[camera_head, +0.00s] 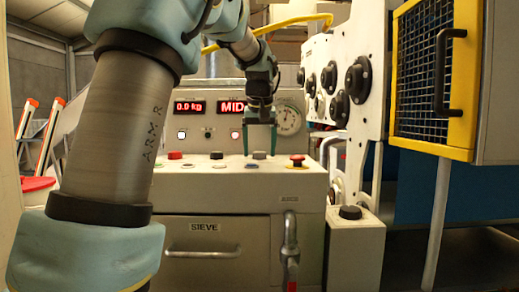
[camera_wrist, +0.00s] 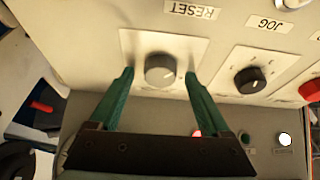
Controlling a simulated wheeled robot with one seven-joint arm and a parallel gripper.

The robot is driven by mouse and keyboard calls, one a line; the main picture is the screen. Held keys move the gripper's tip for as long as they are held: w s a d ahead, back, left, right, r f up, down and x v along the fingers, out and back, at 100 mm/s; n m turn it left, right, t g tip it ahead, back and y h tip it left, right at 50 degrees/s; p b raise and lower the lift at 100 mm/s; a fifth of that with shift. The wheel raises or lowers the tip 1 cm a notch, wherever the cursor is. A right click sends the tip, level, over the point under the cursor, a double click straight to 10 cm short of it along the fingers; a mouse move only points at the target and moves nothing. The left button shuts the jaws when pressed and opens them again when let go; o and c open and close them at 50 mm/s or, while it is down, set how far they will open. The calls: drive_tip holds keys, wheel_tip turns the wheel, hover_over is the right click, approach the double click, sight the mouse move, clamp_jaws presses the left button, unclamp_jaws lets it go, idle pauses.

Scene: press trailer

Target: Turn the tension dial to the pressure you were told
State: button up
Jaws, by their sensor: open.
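In the wrist view a round silver dial (camera_wrist: 160,70) with a pointer mark sits on a pale square plate. My gripper (camera_wrist: 159,74) is open, with one green fingertip on each side of the dial. No label naming this dial is readable. In the head view my gripper (camera_head: 260,146) points down over the press's control panel, and the silver dial cannot be made out there. One red display (camera_head: 188,107) reads 0.0 kg and another display (camera_head: 231,107) reads MID.
A black knob (camera_wrist: 250,80) sits right of the dial, near RESET and JOG labels. A red mushroom button (camera_head: 297,161) stands on the panel right of my gripper. A round gauge (camera_head: 289,120) is behind. A yellow-framed mesh guard (camera_head: 430,72) juts in at right.

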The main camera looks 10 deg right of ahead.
clamp_jaws()
idle(0.8)
